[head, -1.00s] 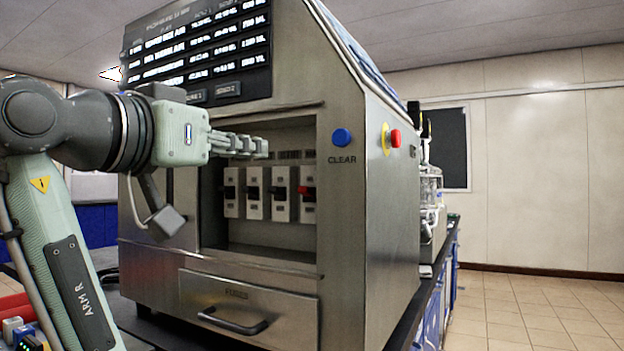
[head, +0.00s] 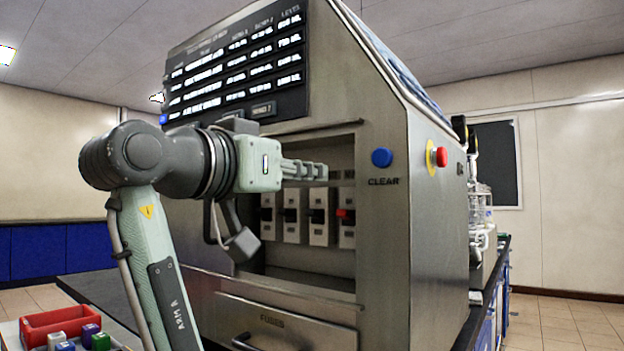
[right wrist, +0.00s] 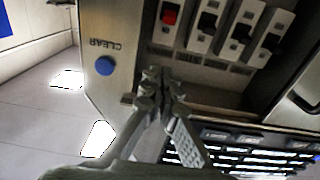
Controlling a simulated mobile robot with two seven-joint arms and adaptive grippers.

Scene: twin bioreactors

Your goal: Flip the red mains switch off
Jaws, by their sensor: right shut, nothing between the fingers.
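The red mains switch (head: 346,214) is the rightmost in a row of breaker switches in the cabinet's recess. It also shows at the top of the right wrist view (right wrist: 170,14). Its red lever sits on a pale switch body; I cannot tell its position for sure. My right gripper (head: 322,171) is shut and empty, reaching into the recess from the left, above the switches. In the right wrist view my right gripper (right wrist: 160,82) has its fingertips together, apart from the red switch. My left gripper is not in view.
Several black-levered switches (head: 292,215) stand left of the red one. A blue CLEAR button (head: 382,158) is on the front frame, right of the recess. A red button (head: 441,157) is on the cabinet's side. A red tray (head: 50,322) sits at the lower left.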

